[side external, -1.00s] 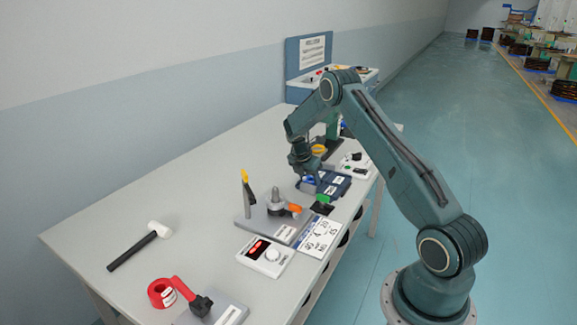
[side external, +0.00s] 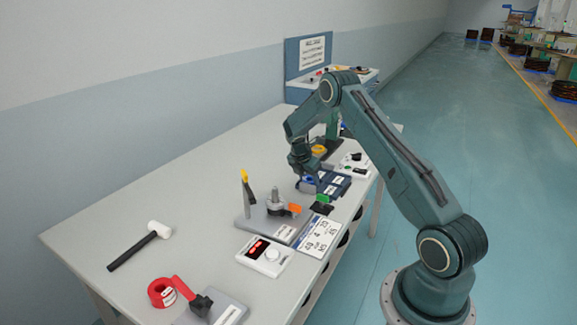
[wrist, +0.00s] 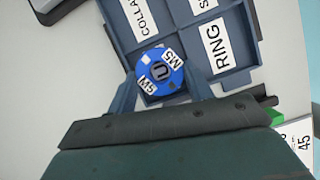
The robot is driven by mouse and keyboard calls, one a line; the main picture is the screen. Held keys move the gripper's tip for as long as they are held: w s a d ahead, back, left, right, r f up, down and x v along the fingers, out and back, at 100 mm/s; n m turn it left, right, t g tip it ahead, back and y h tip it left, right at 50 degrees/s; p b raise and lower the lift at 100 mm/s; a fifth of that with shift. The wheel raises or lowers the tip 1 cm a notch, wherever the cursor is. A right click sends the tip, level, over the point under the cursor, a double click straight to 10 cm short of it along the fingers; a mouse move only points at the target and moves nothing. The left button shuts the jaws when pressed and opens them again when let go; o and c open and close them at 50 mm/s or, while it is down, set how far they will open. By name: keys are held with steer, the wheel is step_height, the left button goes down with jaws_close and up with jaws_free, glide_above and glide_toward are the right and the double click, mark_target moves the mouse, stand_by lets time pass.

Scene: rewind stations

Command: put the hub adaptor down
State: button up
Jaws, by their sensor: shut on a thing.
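The hub adaptor (wrist: 150,64) is a blue disc with a dark centre and small white labels reading M5 and 5W. My gripper (wrist: 162,84) is shut on it, with one finger on each side. In the wrist view it is over the near left compartment of the dark blue sorting tray (wrist: 240,78). I cannot tell whether the adaptor touches the compartment floor. In the side view my gripper (side external: 308,183) is low at the left end of the tray (side external: 335,181), and the adaptor shows as a small blue patch (side external: 310,179).
A grey fixture (side external: 273,223) with an upright post, orange part and yellow-tipped lever stands in front of the tray. A white box with a red display (side external: 264,256), a mallet (side external: 140,247) and a red tape roll (side external: 161,292) lie nearer. The table's left middle is clear.

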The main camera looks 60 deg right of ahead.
steer(key=o, duration=0.9)
steer(key=shift+s+a+f, duration=0.15)
steer(key=shift+f, duration=0.35)
steer(key=shift+s+a+f, duration=0.1)
steer(key=shift+f, duration=0.35)
steer(key=shift+o, duration=0.2)
steer(key=shift+w+r, duration=0.1)
steer(key=shift+r, duration=0.65)
steer(key=shift+o, duration=0.2)
steer(key=v, duration=1.2)
steer(key=shift+w+d, duration=0.2)
steer(key=shift+r, duration=0.1)
